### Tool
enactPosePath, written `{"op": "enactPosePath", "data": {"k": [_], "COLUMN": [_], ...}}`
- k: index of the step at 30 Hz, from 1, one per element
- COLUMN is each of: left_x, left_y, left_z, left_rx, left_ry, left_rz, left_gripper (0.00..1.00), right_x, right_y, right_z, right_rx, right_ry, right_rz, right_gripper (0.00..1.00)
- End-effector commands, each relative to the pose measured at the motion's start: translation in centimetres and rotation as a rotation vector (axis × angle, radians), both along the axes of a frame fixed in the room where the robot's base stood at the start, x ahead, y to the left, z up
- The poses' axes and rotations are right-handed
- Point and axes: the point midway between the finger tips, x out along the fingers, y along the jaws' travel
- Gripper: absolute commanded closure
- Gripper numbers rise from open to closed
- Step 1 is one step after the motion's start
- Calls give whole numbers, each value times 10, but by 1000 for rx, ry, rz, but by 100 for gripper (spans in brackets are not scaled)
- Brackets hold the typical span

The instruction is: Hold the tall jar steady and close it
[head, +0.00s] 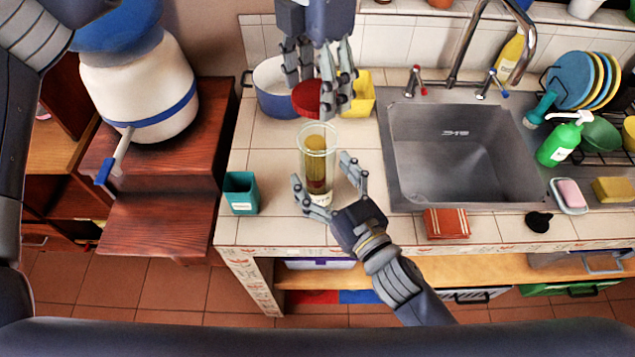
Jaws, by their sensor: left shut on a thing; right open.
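The tall jar (317,160) is a clear glass cylinder with yellowish and darker contents. It stands upright and open-topped on the tiled counter (270,150). My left gripper (322,104) comes down from above, shut on a red round lid (306,98). The lid is above and behind the jar's rim in the picture, apart from it. My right gripper (324,184) reaches in from the lower right and is open, one finger at the jar's lower left and one to its right. I cannot tell whether either finger touches the glass.
A white-and-blue pot (276,88) and a yellow container (363,92) stand behind the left gripper. A teal cup (241,192) stands left of the jar near the front edge. The steel sink (455,150) is to the right, with a red cloth (446,223) before it.

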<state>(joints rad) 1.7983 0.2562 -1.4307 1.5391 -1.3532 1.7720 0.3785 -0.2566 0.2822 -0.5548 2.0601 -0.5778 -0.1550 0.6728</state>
Motion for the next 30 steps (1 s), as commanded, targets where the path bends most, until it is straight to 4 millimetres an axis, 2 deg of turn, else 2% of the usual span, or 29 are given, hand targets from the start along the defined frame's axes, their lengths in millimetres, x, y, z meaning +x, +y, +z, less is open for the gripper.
{"op": "enactPosePath", "data": {"k": [6,16,25,30], "left_x": [0,0,0,0], "left_y": [0,0,0,0], "left_z": [0,0,0,-7], "left_rx": [0,0,0,0], "left_ry": [0,0,0,2], "left_rz": [0,0,0,0], "left_gripper": [48,48,48,48], "right_x": [14,15,15,15], "right_y": [8,9,9,9], "right_z": [1,0,0,0], "right_rx": [1,0,0,0], "right_ry": [-1,0,0,0], "right_rz": [0,0,0,0], "right_gripper": [20,20,87,87]}}
